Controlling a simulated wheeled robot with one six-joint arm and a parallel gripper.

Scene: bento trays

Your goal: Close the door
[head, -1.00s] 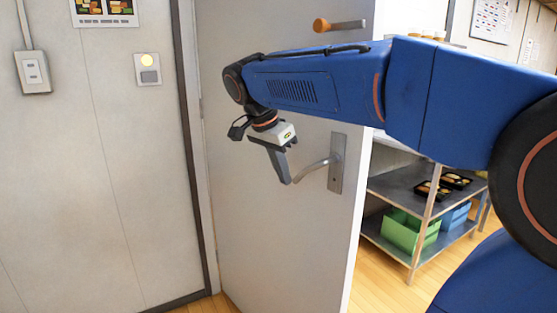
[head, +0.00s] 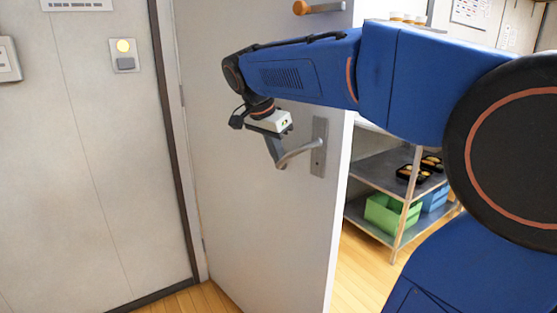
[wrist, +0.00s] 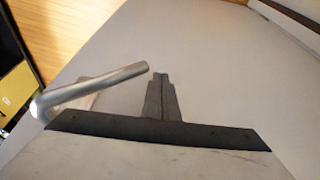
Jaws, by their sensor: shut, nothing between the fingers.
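The white door (head: 235,215) stands partly open in the head view, with a gap on its right side. Its metal lever handle (head: 302,154) sits on a plate near the door's right edge. My gripper (head: 280,165) is shut and empty, just left of the handle's free end. In the wrist view my shut fingers (wrist: 160,78) point towards the door face, and the handle (wrist: 100,86) lies to their left, its tip close to them. I cannot tell whether the fingers touch the door.
A wall with a switch (head: 124,57) is left of the door frame. Beyond the gap stands a metal shelf (head: 375,170) with black bento trays (head: 412,174), a green bin (head: 392,214) and a blue bin (head: 434,199). Bare wooden floor (head: 360,275) shows in the gap.

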